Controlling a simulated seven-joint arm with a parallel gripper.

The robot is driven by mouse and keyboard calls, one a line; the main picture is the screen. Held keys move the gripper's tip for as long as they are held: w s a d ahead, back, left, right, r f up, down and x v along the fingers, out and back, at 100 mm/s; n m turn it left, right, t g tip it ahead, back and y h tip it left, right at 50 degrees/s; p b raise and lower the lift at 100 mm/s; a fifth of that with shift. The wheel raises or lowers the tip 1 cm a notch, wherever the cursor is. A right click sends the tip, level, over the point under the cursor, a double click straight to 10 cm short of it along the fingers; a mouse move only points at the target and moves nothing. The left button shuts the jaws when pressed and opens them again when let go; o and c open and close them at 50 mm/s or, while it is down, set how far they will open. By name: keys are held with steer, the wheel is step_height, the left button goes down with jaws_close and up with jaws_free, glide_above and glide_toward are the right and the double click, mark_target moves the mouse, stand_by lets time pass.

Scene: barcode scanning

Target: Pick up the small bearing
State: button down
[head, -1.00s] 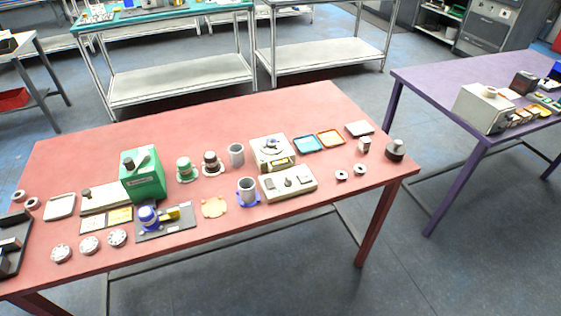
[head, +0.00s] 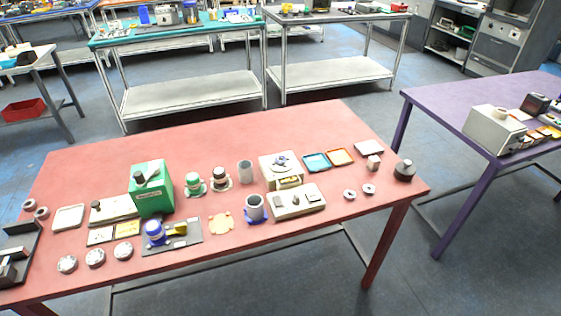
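Two small ring-shaped parts, one (head: 349,194) and another (head: 369,188), lie flat near the right front of the red table (head: 300,135); they look like small bearings. Two more pinkish rings, one (head: 29,205) and another (head: 42,212), sit at the table's left end. Three larger round grey-white parts, such as the middle one (head: 95,257), lie in a row at the front left. At this size I cannot tell for certain which is the small bearing. My gripper is not in view.
A green box-shaped device (head: 152,188), a scale-like machine (head: 280,170), blue (head: 316,163) and orange (head: 340,157) trays and a dark knob-like part (head: 404,171) stand on the table. Its back strip is clear. A purple table (head: 470,110) stands to the right.

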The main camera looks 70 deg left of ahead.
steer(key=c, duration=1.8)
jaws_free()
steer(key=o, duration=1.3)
